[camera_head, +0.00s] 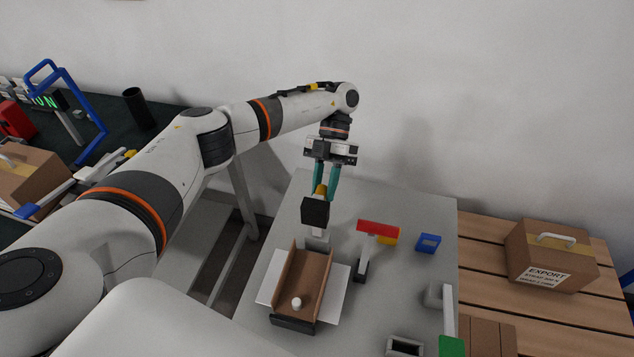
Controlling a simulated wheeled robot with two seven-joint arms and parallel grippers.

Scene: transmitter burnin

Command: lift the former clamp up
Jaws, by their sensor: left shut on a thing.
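My left gripper (326,188) has teal fingers pointing down and is shut on the former clamp, a dark block (315,213) with a yellow part between the fingertips. The clamp is at the back end of the carton former, above a light grey post (317,242). Whether the block touches the post I cannot tell. In front of it, a brown open carton or trough (301,285) lies on a white plate (271,291), with a small white knob-like piece (297,303) inside and a dark front edge. My right gripper is not in view.
On the grey table (400,205), a red-topped piece (376,227) with yellow stands right of the former, and a blue item (428,242) lies beyond it. A green-and-white part (451,345) is at the front right. A sealed EXPORT carton (549,255) sits on wooden slats at right.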

